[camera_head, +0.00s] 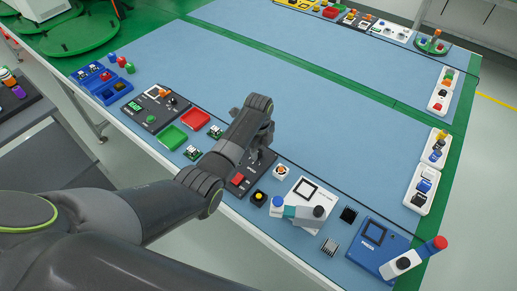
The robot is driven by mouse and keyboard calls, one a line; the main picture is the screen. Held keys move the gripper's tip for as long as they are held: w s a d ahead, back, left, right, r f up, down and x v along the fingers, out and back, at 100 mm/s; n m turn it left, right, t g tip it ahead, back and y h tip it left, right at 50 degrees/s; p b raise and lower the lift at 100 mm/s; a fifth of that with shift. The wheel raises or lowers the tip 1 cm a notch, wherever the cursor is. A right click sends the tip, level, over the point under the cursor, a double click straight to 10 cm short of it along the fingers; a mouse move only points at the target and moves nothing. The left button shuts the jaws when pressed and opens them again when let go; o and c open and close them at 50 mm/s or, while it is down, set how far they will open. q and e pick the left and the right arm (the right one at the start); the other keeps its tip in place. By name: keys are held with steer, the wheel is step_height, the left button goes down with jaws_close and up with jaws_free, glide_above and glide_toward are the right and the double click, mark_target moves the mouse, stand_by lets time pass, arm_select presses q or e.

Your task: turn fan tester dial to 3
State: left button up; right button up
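My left gripper (262,160) points down over a dark panel (237,187) with a red button, near the front edge of the blue mat. My wrist and forearm hide much of this panel, so any dial on it is not clear. The panel may be the fan tester; I cannot read a label. I cannot see whether the fingers touch anything or how far apart they are. Another dark device (140,108), further left, has a green display, a green button and a dark knob. My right gripper is not in view.
A red tray (195,118) and a green tray (172,138) lie left of my arm. A yellow-button box (259,198), a white device (303,194) and a blue device (372,240) stand to the right. The mat's middle is clear.

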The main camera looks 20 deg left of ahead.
arm_select(q)
jaws_close()
steer(key=shift+r+m+p, duration=0.15)
steer(key=shift+m+p, duration=0.5)
steer(key=shift+m, duration=0.05)
steer(key=shift+m+p, duration=0.8)
steer(key=shift+m, duration=0.3)
steer(key=shift+m+p, duration=0.55)
steer(key=shift+m, duration=0.65)
steer(key=shift+m+p, duration=0.5)
steer(key=shift+m, duration=1)
steer(key=shift+o, duration=2)
jaws_free()
